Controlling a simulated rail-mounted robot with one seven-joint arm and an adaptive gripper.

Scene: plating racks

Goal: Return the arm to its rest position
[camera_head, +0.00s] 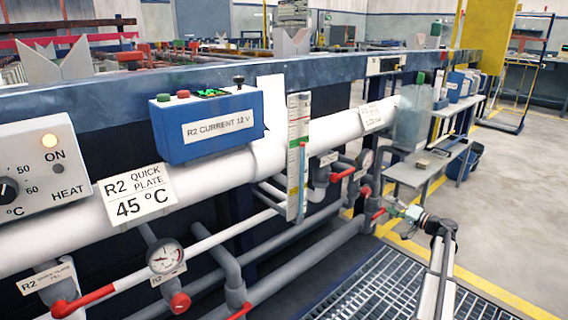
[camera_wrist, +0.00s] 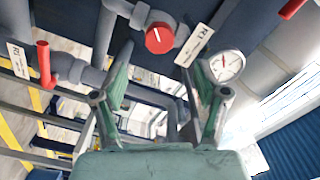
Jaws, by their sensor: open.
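My gripper (camera_head: 403,212) shows small at the right of the head view, at the end of my arm, pointing left toward the grey pipes. In the wrist view my gripper (camera_wrist: 158,78) has its two green-padded fingers spread apart with nothing between them. Beyond the fingers are a round red valve knob (camera_wrist: 160,38), a pressure gauge (camera_wrist: 225,65) and a red lever (camera_wrist: 43,62) on a grey pipe. No finger visibly touches them.
A white pipe (camera_head: 215,175) and a blue control box (camera_head: 210,124) run along the tank side at left. A grey side table (camera_head: 425,172) stands behind my gripper. Metal floor grating (camera_head: 375,285) lies below, and open floor (camera_head: 505,215) is at right.

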